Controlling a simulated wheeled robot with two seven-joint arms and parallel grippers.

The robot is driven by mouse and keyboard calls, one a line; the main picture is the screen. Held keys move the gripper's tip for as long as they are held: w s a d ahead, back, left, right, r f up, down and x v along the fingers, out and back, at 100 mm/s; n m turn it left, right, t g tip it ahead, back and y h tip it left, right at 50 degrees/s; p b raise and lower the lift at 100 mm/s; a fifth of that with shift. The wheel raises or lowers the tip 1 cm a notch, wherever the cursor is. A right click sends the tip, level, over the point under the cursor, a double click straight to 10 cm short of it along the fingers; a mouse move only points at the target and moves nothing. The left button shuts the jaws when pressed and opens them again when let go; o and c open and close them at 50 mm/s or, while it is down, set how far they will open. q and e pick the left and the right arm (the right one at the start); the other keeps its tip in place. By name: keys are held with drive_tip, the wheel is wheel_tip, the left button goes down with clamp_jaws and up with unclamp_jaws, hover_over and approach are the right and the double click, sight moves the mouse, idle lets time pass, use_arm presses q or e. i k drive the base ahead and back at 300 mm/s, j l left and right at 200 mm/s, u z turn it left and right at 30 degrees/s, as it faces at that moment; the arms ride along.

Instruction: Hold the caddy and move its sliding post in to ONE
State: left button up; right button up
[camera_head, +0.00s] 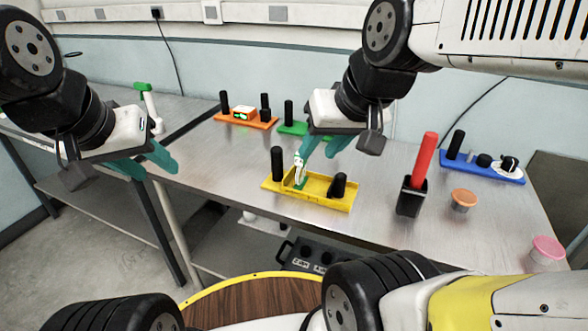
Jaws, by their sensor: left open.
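The yellow caddy (325,198) lies on the metal table in front of me. A black upright post (277,163) stands at its left end and a tilted black piece (338,186) near its right end. A slim white-and-green upright piece (299,172) stands in its tray, left of the middle; I cannot tell whether it is the sliding post. My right gripper (318,152) has its teal fingers just above this piece; whether they touch it or close on it is unclear. My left gripper (152,168) is open and empty at the table's left front edge, apart from the caddy.
Behind stand an orange module (262,124) and a green module (292,129), partly hidden by my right arm. To the right are a black holder (411,198) with a red bar, an orange cup (464,199), a blue module (487,173) and a pink-lidded cup (546,252). Table left of the caddy is clear.

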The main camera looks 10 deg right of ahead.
sight(337, 187)
drive_tip(key=j+z, duration=0.25)
drive_tip(key=z, duration=0.15)
drive_tip(key=j+z, duration=0.6)
drive_tip(key=z, duration=0.15)
drive_tip(key=i+j, duration=0.05)
